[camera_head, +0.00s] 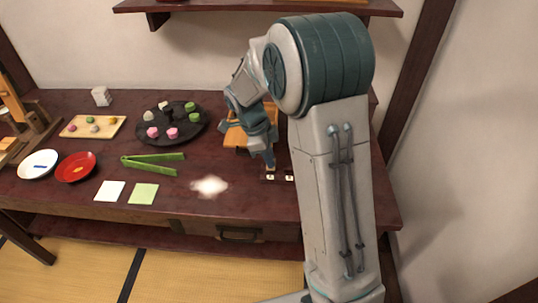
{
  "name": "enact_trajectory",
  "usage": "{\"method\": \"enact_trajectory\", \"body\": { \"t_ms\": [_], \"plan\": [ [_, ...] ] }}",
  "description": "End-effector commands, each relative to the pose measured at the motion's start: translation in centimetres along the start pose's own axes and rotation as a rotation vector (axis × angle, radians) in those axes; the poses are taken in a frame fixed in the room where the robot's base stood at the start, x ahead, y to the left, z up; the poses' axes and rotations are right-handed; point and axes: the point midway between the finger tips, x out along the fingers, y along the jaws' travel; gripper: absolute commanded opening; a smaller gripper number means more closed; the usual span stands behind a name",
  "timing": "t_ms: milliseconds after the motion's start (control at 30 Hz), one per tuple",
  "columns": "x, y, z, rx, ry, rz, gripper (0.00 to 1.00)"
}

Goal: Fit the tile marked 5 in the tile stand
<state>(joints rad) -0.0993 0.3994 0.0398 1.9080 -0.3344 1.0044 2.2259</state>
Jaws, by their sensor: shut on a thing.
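My gripper (269,164) points down at the right part of the table, just above or at the dark tile stand (264,179). It is shut on a small tile, which is mostly hidden at the fingertips; its mark cannot be read. The stand is a small dark block with pale labels along its front, too small to read. My arm covers its right end. I cannot tell whether the held tile touches the stand or sits in a slot.
An orange wooden tray (234,138) is behind my gripper, partly hidden. To the left are green tongs (152,158), a dark round plate (190,137) with several sweets, a red bowl (76,180) and a white bowl (25,170).

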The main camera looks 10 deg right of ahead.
Motion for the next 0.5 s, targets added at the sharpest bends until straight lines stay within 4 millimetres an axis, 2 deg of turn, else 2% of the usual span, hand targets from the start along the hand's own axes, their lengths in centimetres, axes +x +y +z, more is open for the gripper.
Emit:
{"method": "enact_trajectory", "body": {
  "t_ms": [500],
  "plan": [
    [0.32, 0.0, 0.12, -0.001, 0.0, 0.0, 0.0]
  ]
}}
